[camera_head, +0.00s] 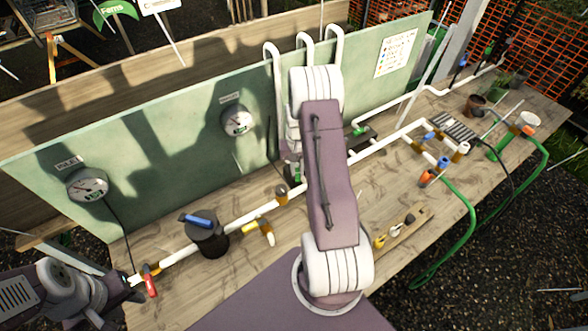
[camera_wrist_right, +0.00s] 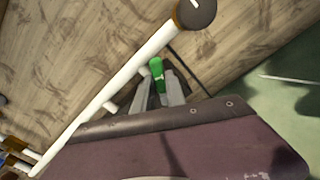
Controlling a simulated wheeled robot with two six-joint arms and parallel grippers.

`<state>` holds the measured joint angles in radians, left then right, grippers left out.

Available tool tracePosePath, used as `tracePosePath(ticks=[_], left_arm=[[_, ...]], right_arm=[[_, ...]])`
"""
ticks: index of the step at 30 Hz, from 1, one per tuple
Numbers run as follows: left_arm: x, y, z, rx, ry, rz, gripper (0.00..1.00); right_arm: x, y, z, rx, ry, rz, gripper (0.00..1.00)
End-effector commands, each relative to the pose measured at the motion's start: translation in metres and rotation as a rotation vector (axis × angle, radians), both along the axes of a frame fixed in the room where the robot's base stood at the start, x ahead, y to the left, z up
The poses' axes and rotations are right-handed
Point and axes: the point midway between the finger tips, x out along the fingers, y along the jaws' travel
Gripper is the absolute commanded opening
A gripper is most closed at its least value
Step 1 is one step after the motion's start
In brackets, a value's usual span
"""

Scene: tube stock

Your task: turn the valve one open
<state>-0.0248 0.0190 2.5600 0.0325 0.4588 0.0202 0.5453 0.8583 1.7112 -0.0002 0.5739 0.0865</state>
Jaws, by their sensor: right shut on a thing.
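A green valve handle (camera_wrist_right: 157,75) sits between the two grey fingers of my right gripper (camera_wrist_right: 160,92) in the right wrist view, and the gripper is shut on it. The handle is beside a white pipe (camera_wrist_right: 130,75). In the head view my right gripper (camera_head: 292,168) is mostly hidden by my own arm, low against the green panel. No number is readable on the valve, and the handle's angle to the pipe is hard to tell. My left gripper (camera_head: 122,289) is at the lower left, near a red handle (camera_head: 150,281); its fingers are too unclear to read.
The green panel (camera_head: 160,150) carries two round gauges, one at the left (camera_head: 88,185) and one in the middle (camera_head: 237,121). A black pot-like fitting (camera_head: 207,240) with a blue handle stands on the wooden bench (camera_head: 200,300). A green hose (camera_head: 468,215) curls at the right.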

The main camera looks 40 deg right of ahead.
Motion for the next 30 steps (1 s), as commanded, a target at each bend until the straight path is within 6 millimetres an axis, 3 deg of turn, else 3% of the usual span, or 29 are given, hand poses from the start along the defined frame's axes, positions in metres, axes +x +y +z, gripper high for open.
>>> tracePosePath(ticks=[15, 30], left_arm=[[0.0, 0.0, -0.004, 0.0, 0.0, 0.0, 0.36], [0.0, 0.0, -0.004, 0.0, 0.0, 0.0, 0.36]], right_arm=[[-0.004, -0.018, 0.002, -0.008, -0.009, 0.4, 0.0], [-0.004, -0.023, 0.003, -0.009, -0.009, 0.533, 0.0]])
